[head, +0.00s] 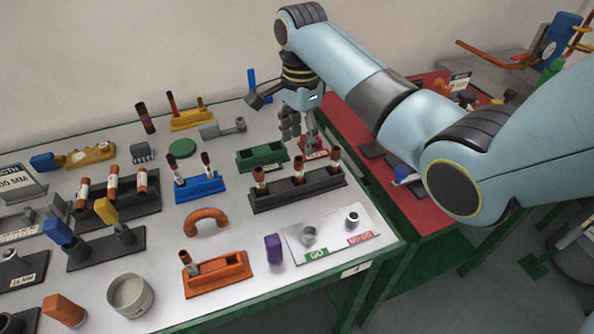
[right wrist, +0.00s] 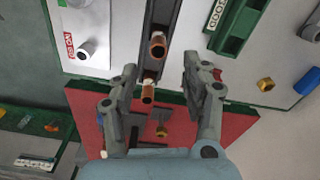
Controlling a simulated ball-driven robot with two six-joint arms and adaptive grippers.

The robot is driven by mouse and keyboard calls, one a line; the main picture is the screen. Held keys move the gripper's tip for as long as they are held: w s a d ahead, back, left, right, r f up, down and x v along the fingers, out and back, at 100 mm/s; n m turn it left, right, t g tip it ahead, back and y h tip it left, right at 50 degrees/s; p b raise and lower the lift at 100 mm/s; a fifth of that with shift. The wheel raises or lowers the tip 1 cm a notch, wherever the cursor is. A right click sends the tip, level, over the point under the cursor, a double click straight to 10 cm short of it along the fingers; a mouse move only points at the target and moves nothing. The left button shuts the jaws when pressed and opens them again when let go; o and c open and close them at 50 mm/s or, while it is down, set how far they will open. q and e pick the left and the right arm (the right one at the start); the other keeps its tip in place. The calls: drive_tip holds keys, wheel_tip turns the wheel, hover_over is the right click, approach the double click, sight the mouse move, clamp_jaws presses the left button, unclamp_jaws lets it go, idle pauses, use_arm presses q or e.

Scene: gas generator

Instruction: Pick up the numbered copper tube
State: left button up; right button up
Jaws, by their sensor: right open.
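Three copper tubes with white bands stand in a long black rack (head: 300,190) near the table's right side: a left one (head: 259,181), a middle one (head: 298,171) and a right one (head: 335,160). Their numbers are too small to read. My right gripper (head: 301,138) is open and empty, pointing down above and behind the rack's right part. In the right wrist view its fingers (right wrist: 160,66) are spread, with one tube (right wrist: 157,46) and another tube (right wrist: 148,93) showing below, between them. Neither tube is clearly touched. My left gripper is not in view.
A green tray (head: 262,157) stands behind the rack. A GO/NO-GO plate (head: 330,238) with metal rings lies in front. A blue holder (head: 200,187) and a black rack with more banded tubes (head: 118,205) stand left. A red table (head: 430,205) adjoins at right.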

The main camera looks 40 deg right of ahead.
sight(299, 159)
drive_tip(key=shift+f, duration=0.85)
drive_tip(key=f, duration=0.4)
drive_tip(key=shift+s+a+f, duration=0.2)
drive_tip(key=shift+a+f, duration=0.1)
drive_tip(key=shift+w+f, duration=0.1)
drive_tip(key=shift+f, duration=0.15)
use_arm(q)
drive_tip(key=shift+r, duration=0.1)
use_arm(e)
clamp_jaws()
